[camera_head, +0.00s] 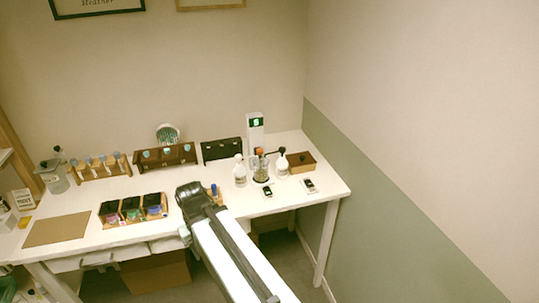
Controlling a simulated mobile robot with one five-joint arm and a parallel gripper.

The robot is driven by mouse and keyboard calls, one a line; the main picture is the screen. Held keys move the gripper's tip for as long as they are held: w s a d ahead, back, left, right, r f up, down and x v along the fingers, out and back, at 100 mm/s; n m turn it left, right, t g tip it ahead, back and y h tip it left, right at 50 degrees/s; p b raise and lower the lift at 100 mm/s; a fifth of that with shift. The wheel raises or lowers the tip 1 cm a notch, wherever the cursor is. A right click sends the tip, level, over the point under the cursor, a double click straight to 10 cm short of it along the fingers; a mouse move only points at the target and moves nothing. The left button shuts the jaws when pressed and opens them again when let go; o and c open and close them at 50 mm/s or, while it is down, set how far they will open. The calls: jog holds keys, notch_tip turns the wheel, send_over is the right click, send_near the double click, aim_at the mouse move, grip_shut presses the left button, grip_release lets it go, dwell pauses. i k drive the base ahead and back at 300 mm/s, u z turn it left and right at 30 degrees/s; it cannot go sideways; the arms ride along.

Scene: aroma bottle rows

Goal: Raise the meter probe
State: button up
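A white upright meter (256,133) with a lit green display stands at the back right of the white table. In front of it is a small clear vessel (261,170) with an orange-brown top and a dark piece reaching sideways. I cannot tell which part is the probe. My arm reaches in from the lower right, and my dark gripper (188,198) is over the front middle of the table, left of the vessel and apart from it. Its fingers are too small and dark to read, and my arm hides part of the table.
White bottles (240,173) flank the vessel, with a brown box (301,163) to the right. Two small devices (309,185) lie in front. Dark trays with coloured bottles (131,207) stand left of my gripper. Racks line the back. A brown mat (57,230) lies front left.

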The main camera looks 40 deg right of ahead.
aim_at(258, 150)
jog(key=u, duration=1.3)
jog(key=i, duration=0.6)
jog(key=z, duration=2.45)
jog(key=i, duration=0.5)
jog(key=z, duration=0.05)
